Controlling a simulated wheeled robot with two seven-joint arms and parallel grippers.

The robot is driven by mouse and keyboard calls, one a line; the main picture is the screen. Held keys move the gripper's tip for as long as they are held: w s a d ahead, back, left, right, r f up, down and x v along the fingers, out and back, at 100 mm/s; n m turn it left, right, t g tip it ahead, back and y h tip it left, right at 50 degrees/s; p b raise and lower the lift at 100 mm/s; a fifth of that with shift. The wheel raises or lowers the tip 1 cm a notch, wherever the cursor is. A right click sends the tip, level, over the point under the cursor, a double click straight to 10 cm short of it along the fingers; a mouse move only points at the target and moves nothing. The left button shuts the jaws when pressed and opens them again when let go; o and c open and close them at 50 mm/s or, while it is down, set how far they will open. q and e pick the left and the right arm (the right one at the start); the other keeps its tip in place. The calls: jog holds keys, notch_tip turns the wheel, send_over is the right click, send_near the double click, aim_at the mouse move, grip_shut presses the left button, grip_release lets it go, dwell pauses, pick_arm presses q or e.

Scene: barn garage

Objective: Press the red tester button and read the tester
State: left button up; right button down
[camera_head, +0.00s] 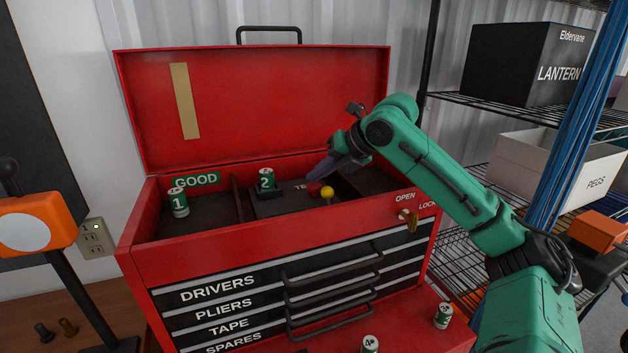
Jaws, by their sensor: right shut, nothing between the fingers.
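The tester is a dark low block (292,199) in the middle compartment of the open red toolbox's top tray. A battery marked 2 (267,179) stands upright at its left end. A yellow ball-shaped lamp (327,192) shows at its right front. A small red part (313,188), likely the button, shows just left of the lamp and is partly hidden by my right gripper. My right gripper (316,176) is shut and empty, its tips at the red part; I cannot tell whether they touch. The tester's lettering is mostly covered. My left gripper is out of view.
Battery 1 (178,203) stands in the left compartment near the GOOD label (195,180). Two more batteries stand in front, one marked 4 (370,345) and another at right (443,316). A brass key (410,219) sits at the lock. Wire shelving (455,100) rises at right.

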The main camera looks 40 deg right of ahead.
aim_at(318, 187)
jog(key=shift+r, duration=0.45)
notch_tip(318, 187, up, 5)
jog(key=p, duration=0.5)
jog(key=shift+r+p, duration=0.15)
jog(key=shift+p, duration=0.2)
jog(key=shift+f, duration=0.2)
